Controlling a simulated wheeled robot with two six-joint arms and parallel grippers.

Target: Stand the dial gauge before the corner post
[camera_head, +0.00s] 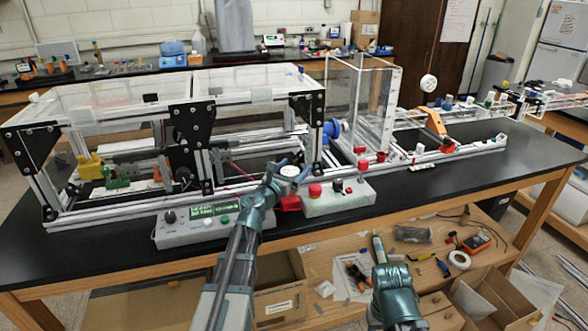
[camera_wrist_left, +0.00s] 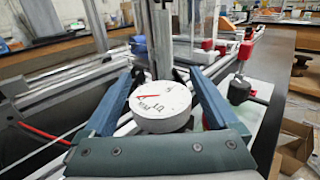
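The dial gauge (camera_head: 289,171) has a round white face. In the left wrist view the dial gauge (camera_wrist_left: 160,104) sits between the two blue fingers of my left gripper (camera_wrist_left: 158,72), with its face and red needle toward the camera. In the head view my left gripper (camera_head: 292,168) is at the gauge, above the table's front part. Whether the fingers touch the gauge or its stem is hidden. The frame's front right corner post (camera_head: 314,140), with black plates, rises just behind the gauge. My right gripper (camera_head: 393,280) is low at the front; its fingers are not clear.
A red block (camera_head: 289,203) is below the gauge. A control box with red button (camera_head: 335,198) stands to its right, and a grey display box (camera_head: 210,223) to its left. The black table (camera_head: 440,180) is clear toward the right front. A lower shelf holds tools and cartons.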

